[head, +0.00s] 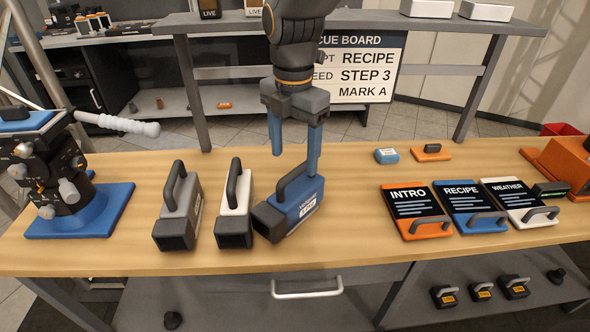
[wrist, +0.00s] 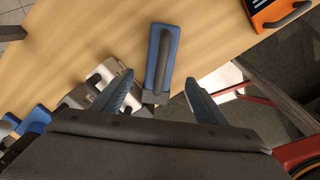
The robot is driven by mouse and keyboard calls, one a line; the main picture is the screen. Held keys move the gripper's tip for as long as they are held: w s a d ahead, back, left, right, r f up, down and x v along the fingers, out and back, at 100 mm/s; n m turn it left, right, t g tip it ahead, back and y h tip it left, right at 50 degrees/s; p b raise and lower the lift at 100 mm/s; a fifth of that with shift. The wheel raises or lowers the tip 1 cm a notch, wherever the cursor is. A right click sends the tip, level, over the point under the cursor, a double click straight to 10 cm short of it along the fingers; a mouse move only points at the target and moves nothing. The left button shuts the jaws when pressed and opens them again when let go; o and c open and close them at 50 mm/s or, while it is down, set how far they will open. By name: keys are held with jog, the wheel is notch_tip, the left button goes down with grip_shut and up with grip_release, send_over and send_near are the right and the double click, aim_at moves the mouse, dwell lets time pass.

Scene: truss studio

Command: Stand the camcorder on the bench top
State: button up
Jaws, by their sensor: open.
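Three camcorders with top handles stand on the wooden bench top (head: 350,205): a grey one (head: 179,212), a white one (head: 235,207) and a blue one (head: 302,208) with a white label. The blue camcorder rests on the bench, turned at an angle, with its dark front hood towards the near left. My gripper (head: 294,160) points down just above and behind the blue camcorder, open and empty. In the wrist view the blue camcorder (wrist: 174,45) with its dark handle lies beyond my open fingers (wrist: 158,95). Whether a finger touches it, I cannot tell.
Orange, blue and white slates with handles, the orange one (head: 413,226) foremost, lie to the right. A blue-based tripod head (head: 108,212) stands at the left. Bench right of the blue camcorder is clear.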

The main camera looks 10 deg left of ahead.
jog(key=shift+r, duration=0.55)
jog(key=shift+d+f+m, duration=0.15)
jog(key=shift+d+m, duration=0.15)
jog(key=shift+d, duration=0.15)
jog(key=s+d+f+m, duration=0.3)
jog(key=d+m, duration=0.6)
jog(key=s+d+f+m, duration=0.2)
jog(key=s+d+m, duration=0.1)
jog(key=d+m, duration=0.6)
jog(key=s+d+f+m, duration=0.3)
jog(key=d+m, duration=0.6)
jog(key=m, duration=0.2)
jog(key=shift+d+f+t, duration=0.3)
jog(key=shift+d+f, duration=0.05)
jog(key=shift+s, duration=0.1)
